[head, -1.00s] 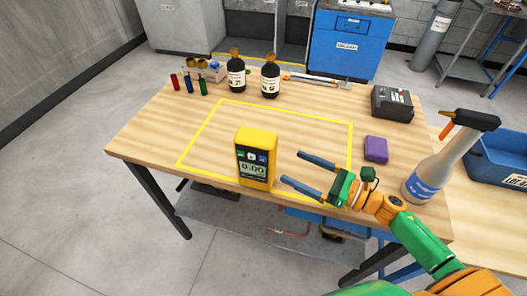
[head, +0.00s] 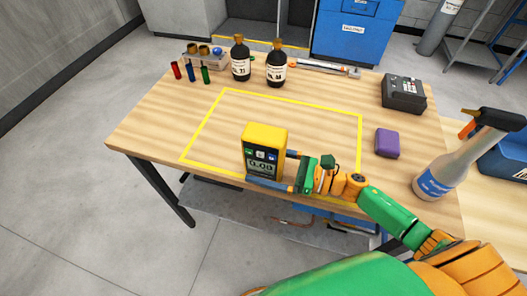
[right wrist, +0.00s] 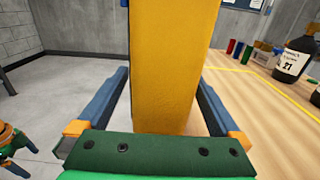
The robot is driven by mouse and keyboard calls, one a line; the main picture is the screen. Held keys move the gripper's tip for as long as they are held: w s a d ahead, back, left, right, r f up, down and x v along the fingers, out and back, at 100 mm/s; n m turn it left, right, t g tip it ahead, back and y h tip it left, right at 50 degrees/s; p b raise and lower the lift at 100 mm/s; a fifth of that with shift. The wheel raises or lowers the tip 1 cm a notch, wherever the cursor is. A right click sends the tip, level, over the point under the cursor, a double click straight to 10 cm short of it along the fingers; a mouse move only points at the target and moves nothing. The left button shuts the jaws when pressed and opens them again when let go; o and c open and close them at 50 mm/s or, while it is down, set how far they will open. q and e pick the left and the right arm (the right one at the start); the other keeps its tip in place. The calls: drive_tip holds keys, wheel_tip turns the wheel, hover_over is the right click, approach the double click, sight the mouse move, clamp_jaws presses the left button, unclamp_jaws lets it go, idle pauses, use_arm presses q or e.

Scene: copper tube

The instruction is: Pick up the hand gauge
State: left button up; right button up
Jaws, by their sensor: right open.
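The hand gauge (head: 264,151) is a yellow box with a dark face and a display, standing upright inside the yellow outline near the table's front edge. My right gripper (head: 268,168) has come in from the right, with one blue finger along the gauge's front and the other behind it. In the right wrist view, the gauge's yellow side (right wrist: 163,70) stands between the two open fingers (right wrist: 160,95), with a gap showing on each side. My left gripper is not in view.
Two dark bottles (head: 277,67) and small coloured tubes (head: 190,72) stand at the back. A purple block (head: 387,143), a black device (head: 403,93) and a spray bottle (head: 452,165) are at the right. The middle of the outlined area (head: 310,118) is clear.

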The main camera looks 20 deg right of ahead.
sight(251, 161)
drive_tip(key=x, duration=0.3)
drive_tip(key=shift+d+r, duration=0.1)
drive_tip(key=shift+w, duration=0.1)
drive_tip(key=c, duration=0.6)
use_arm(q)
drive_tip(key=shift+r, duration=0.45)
use_arm(e)
clamp_jaws()
